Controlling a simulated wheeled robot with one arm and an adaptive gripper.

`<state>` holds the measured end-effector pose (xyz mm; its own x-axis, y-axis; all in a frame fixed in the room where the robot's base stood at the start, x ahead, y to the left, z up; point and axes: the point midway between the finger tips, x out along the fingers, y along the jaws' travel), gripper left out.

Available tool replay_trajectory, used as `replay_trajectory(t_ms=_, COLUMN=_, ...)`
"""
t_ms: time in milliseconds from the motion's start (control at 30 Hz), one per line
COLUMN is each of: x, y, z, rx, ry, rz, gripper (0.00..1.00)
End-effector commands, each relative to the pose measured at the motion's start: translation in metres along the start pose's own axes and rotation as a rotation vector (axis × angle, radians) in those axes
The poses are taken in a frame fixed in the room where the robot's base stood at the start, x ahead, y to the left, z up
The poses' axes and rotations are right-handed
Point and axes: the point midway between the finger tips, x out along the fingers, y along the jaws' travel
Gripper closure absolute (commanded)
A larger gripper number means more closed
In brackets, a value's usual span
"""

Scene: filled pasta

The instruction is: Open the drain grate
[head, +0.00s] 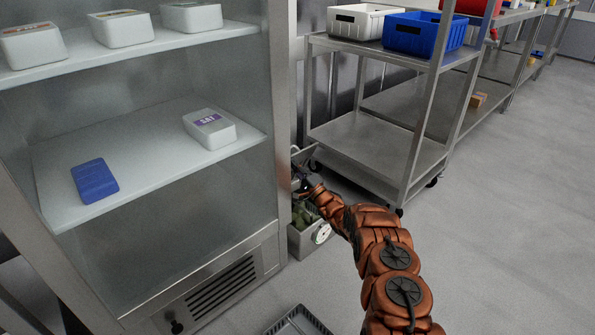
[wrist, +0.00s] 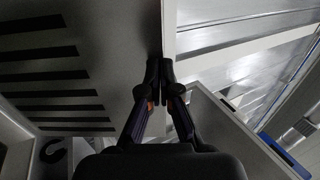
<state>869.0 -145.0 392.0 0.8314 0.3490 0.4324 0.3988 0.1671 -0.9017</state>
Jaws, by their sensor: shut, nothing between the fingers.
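A grey rectangular frame with a dark inside (head: 298,324) lies at the bottom edge of the head view, partly cut off. It may be the drain grate, but I cannot tell for sure. My gripper (head: 302,184) is beside the right edge of the glass-fronted cabinet, well away from that frame. In the wrist view my gripper (wrist: 160,72) is shut and empty, its fingertips together. A grey panel with dark slots (wrist: 55,75) fills the left of that view; it looks like the cabinet's lower vent.
The cabinet (head: 283,110) holds white tubs and a blue box (head: 95,181). A grey bin with green items (head: 300,242) and a dial stands below my gripper. A steel wheeled rack (head: 365,150) with crates stands behind. The floor at right is clear.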

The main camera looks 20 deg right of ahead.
Motion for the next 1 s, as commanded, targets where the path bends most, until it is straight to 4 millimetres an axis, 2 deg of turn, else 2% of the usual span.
replay_trajectory(t_ms=367, x=0.005, y=-0.002, z=0.000, rx=0.000, ry=-0.001, rz=0.012, gripper=1.00)
replay_trajectory(t_ms=667, x=0.042, y=-0.006, z=0.001, rx=0.000, ry=-0.005, rz=0.146, gripper=1.00)
replay_trajectory(t_ms=1000, x=0.079, y=0.000, z=0.001, rx=0.000, ry=-0.007, rz=0.298, gripper=1.00)
